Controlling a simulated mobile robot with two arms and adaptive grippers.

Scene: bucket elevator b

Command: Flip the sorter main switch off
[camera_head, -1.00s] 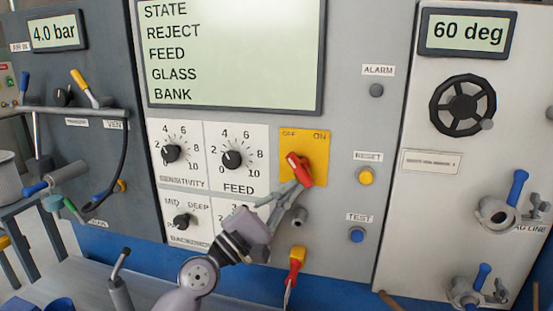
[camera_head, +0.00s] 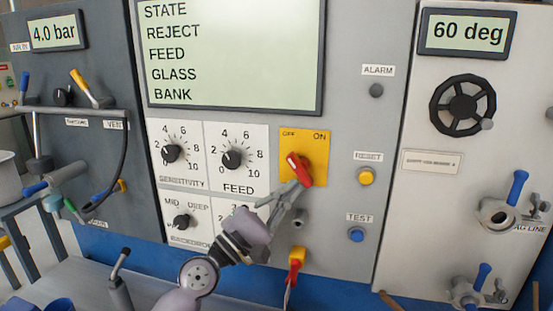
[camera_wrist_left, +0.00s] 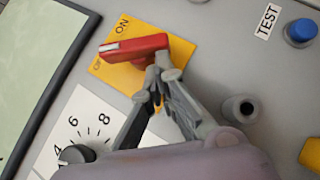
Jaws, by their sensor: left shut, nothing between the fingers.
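The sorter main switch is a red handle (camera_head: 299,169) with a white stripe on a yellow plate (camera_head: 317,149) marked OFF at left and ON at right. Its striped end points up and left, between the two labels in the left wrist view (camera_wrist_left: 133,49). My left gripper (camera_head: 301,187) is shut and empty, its tips at the lower right end of the handle. In the left wrist view the fingertips (camera_wrist_left: 163,74) are right beside the handle's base; I cannot tell if they touch. My right gripper is not in view.
Feed (camera_head: 232,160) and sensitivity (camera_head: 171,154) knobs are left of the plate. A yellow reset button (camera_head: 366,177) and blue test button (camera_head: 356,236) are to the right. A grey round socket (camera_wrist_left: 240,109) is below the plate. A red-and-yellow handle (camera_head: 296,262) hangs lower.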

